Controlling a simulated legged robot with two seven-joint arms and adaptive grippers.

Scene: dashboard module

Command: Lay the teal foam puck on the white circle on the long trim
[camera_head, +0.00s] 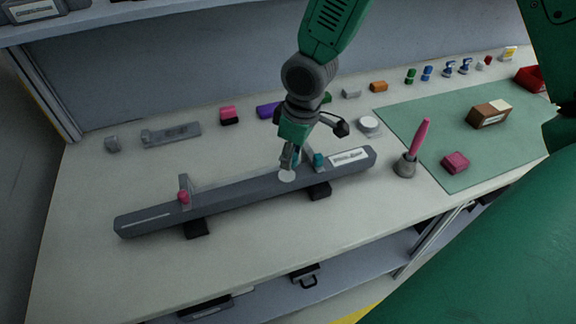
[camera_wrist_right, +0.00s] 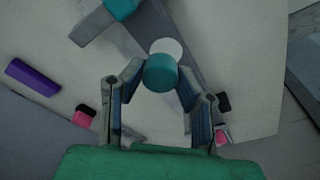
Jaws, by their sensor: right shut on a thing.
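The long trim (camera_head: 240,198) is a dark grey bar lying across two black supports on the bench. A white circle (camera_head: 287,175) is on its top face, right of the middle. My right gripper (camera_head: 291,160) points down just above the trim by the circle. In the right wrist view its fingers (camera_wrist_right: 159,88) are shut on the teal foam puck (camera_wrist_right: 160,73). The puck partly covers the white circle (camera_wrist_right: 168,47) in that view; I cannot tell whether it touches the trim. The gripper largely hides the puck in the head view. My left gripper is not in view.
A teal piece (camera_head: 318,160) and a pink knob (camera_head: 184,197) are on upright parts of the trim. The bench front is clear.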

